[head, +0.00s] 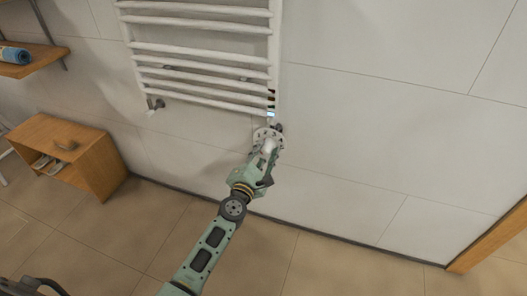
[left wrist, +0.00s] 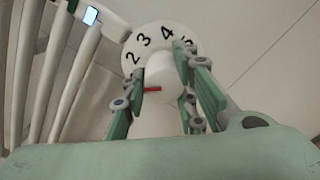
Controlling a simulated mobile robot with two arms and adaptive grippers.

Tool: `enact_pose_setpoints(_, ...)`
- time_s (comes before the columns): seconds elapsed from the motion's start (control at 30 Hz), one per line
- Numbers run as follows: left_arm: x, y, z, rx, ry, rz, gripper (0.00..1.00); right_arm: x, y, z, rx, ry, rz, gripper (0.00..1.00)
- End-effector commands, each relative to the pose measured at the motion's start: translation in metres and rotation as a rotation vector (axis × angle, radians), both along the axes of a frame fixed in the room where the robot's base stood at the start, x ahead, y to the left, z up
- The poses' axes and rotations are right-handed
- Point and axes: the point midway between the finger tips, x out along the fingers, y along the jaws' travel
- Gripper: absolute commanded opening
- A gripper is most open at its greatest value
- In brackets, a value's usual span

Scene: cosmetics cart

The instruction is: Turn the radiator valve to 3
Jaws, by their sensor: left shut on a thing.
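The white radiator valve (head: 262,133) sits at the lower right corner of the white towel radiator (head: 204,9). In the left wrist view its round dial (left wrist: 155,35) carries black numbers, with 2, 3, 4 and part of a 5 showing. A white knob (left wrist: 158,72) stands out from the dial, and a short red mark (left wrist: 152,89) shows at its near end. I cannot tell which number the mark lines up with. My left gripper (left wrist: 160,98) is shut on the knob, one finger on each side; it also shows in the head view (head: 268,150).
A small lit display (left wrist: 91,15) is on the radiator beside the valve. A wooden bench (head: 95,150) and a shelf with a blue roll (head: 14,55) stand at the left. The tiled wall (head: 390,140) right of the valve is bare.

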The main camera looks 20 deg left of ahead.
Motion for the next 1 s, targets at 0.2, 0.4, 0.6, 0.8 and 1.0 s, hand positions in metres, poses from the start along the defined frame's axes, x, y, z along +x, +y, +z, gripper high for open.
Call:
enact_pose_setpoints(0.2,0.001,0.007,0.004,0.210,-0.011,0.014,0.01,0.000,0.000,0.007,0.000,0.000,0.000,0.40)
enact_pose_setpoints(0.4,0.001,0.005,0.007,0.400,-0.019,0.013,0.01,0.007,0.001,-0.012,0.000,0.009,0.001,0.40)
enact_pose_setpoints(0.6,0.001,0.003,0.008,0.587,-0.027,0.013,0.01,0.012,0.003,-0.036,-0.001,0.024,0.002,0.40)
enact_pose_setpoints(0.8,0.002,0.002,0.009,0.758,-0.033,0.014,0.01,0.015,0.003,-0.060,0.000,0.036,0.005,0.40)
enact_pose_setpoints(1.0,0.002,0.000,0.010,0.893,-0.039,0.013,0.01,0.016,0.004,-0.081,-0.001,0.046,0.007,0.40)
